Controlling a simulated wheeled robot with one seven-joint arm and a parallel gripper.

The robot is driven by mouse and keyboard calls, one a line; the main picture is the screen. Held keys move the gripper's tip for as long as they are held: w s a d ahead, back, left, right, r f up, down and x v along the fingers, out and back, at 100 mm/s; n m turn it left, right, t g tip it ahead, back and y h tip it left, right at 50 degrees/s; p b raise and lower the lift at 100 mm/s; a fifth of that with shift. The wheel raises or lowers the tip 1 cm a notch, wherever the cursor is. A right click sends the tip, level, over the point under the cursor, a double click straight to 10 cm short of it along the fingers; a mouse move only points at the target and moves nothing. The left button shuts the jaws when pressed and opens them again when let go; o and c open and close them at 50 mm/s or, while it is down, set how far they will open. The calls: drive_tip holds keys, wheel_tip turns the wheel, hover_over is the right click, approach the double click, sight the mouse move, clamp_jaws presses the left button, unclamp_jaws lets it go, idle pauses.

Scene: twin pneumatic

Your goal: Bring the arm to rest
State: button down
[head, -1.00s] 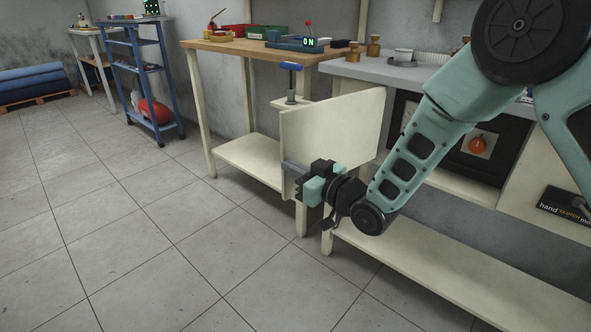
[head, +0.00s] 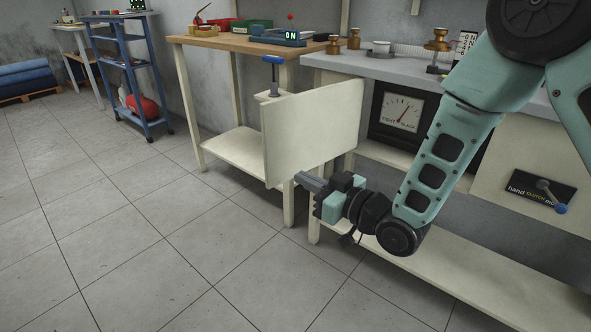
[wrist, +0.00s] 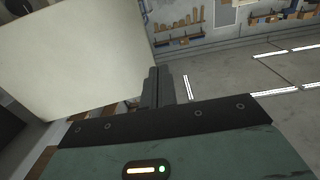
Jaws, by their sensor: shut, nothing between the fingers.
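My gripper (head: 308,183) is at the end of my teal arm, low in front of the benches in the head view. Its fingers are shut and empty, pointing left. In the wrist view the closed fingers (wrist: 157,88) stand up in the middle. A cream upright panel (head: 313,130) is just behind and above the fingers in the head view. It also fills the upper left of the wrist view (wrist: 75,55). I cannot tell for sure whether the fingers touch it; they look apart.
A wooden-topped bench (head: 228,42) with a blue-handled clamp (head: 272,75) stands behind. A grey-topped bench (head: 395,68) carries brass weights and has a dial gauge (head: 399,113) and a lever plate (head: 540,190) below. A blue shelf cart (head: 130,75) is at left. The tiled floor at left is clear.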

drive_tip(key=s+d+r+m+g+h, duration=0.1)
drive_tip(key=s+d+g+h, duration=0.35)
drive_tip(key=s, duration=0.55)
drive_tip(key=s+d+r+m+g+h, duration=0.1)
drive_tip(key=s+d+g+h, duration=0.3)
drive_tip(key=s, duration=0.5)
drive_tip(key=s+d+r+m+g+h, duration=0.1)
drive_tip(key=s+d+g+h, duration=0.3)
drive_tip(key=s, duration=0.6)
wheel_tip(320, 180, up, 27)
drive_tip(key=d+t+p, duration=0.1)
drive_tip(key=p, duration=2.6)
drive_tip(key=shift+h, duration=0.45)
drive_tip(key=shift+d+f, duration=0.15)
drive_tip(key=shift+d, duration=0.05)
